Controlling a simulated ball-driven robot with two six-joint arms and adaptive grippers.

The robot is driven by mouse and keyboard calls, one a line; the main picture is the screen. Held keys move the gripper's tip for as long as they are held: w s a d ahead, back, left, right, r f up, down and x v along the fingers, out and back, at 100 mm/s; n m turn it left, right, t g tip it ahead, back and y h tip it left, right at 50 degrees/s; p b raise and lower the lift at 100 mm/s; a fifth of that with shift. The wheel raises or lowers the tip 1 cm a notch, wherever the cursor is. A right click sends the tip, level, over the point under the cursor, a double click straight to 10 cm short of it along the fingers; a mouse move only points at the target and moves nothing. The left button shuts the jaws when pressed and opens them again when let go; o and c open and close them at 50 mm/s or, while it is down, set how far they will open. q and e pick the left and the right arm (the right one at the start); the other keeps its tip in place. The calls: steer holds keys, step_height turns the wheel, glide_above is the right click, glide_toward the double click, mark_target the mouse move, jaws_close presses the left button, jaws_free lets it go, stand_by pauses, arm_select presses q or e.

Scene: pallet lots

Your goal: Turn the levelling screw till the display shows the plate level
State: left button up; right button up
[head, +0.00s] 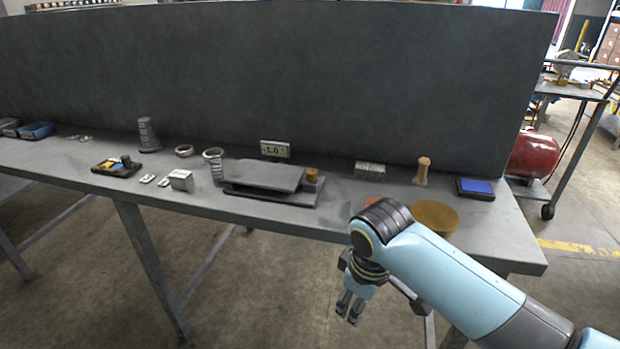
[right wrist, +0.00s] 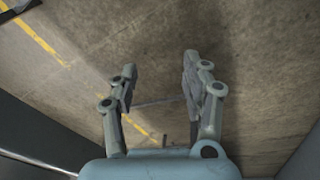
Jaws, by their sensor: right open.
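The plate (head: 265,174) is a grey, slightly tilted slab on a darker base (head: 270,194) near the table's front edge. The levelling screw (head: 311,174) is a brass-coloured knob at the plate's right end. The display (head: 275,149) stands behind the plate and seems to read about 1.0; a sign is too small to tell. My right gripper (head: 350,306) hangs in front of the table, below its edge, right of the plate and apart from it. In the right wrist view my right gripper (right wrist: 160,90) is open and empty, with floor beyond it. My left gripper is not in view.
On the grey table (head: 335,220), a wooden-handled stamp (head: 422,171), a blue pad (head: 475,188), a grey block (head: 369,170) and a round tan disc (head: 434,216) stand right of the plate. Rings and small blocks lie left. A dark panel (head: 300,80) closes the back.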

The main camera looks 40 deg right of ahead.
steer(key=w+r+n+p, duration=0.1)
steer(key=w+r+p, duration=0.15)
steer(key=r, duration=0.95)
steer(key=n+g+b, duration=0.1)
steer(key=n, duration=0.2)
glide_toward(311, 170)
steer(key=s+f, duration=0.2)
steer(key=s+a+f, duration=0.1)
steer(key=s+f, duration=0.3)
steer(key=shift+s+a+f, duration=0.2)
steer(key=shift+a+f, duration=0.05)
steer(key=shift+f, duration=0.1)
steer(key=w+d+r+n+g+y, duration=0.1)
steer(key=w+d+r+n, duration=0.1)
steer(key=w+r, duration=0.55)
steer(key=f, duration=0.5)
steer(key=f+b, duration=0.1)
steer(key=f, duration=0.4)
steer(key=shift+s+d, duration=0.15)
steer(key=shift+s, duration=0.05)
jaws_close()
